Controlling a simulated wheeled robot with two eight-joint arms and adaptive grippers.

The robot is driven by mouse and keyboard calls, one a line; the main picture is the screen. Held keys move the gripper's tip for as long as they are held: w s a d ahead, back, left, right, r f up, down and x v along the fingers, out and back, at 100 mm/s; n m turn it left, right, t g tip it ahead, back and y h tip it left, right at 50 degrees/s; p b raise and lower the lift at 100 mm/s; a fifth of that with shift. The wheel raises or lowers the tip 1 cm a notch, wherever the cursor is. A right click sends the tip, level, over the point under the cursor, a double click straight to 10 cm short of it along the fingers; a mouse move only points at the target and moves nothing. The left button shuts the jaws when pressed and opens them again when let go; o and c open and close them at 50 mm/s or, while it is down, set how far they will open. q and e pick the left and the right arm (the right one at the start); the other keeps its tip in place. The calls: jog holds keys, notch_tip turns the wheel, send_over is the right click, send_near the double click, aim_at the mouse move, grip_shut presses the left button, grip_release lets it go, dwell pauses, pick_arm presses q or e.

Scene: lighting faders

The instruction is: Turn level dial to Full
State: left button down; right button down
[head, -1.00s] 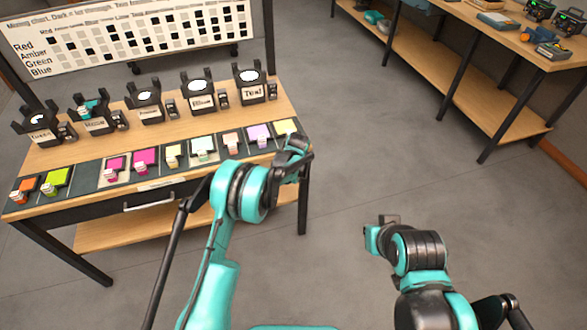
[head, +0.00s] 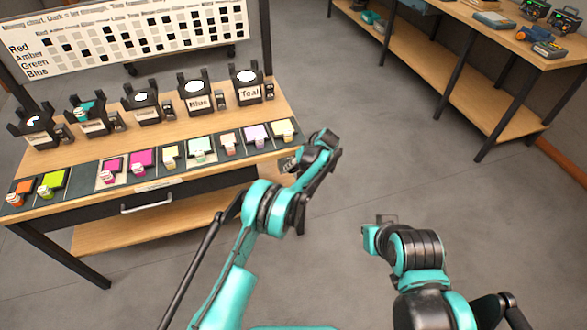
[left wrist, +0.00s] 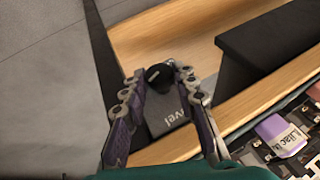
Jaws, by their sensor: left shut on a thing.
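The lilac fader (left wrist: 280,132) lies close to my left gripper. A second bench (head: 500,55) stands at the back right. Floor between is clear.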

pick_arm(q)
jog(key=c, duration=1.2)
grip_release()
jog(key=v, duration=1.2)
jog(key=shift+a, duration=0.1)
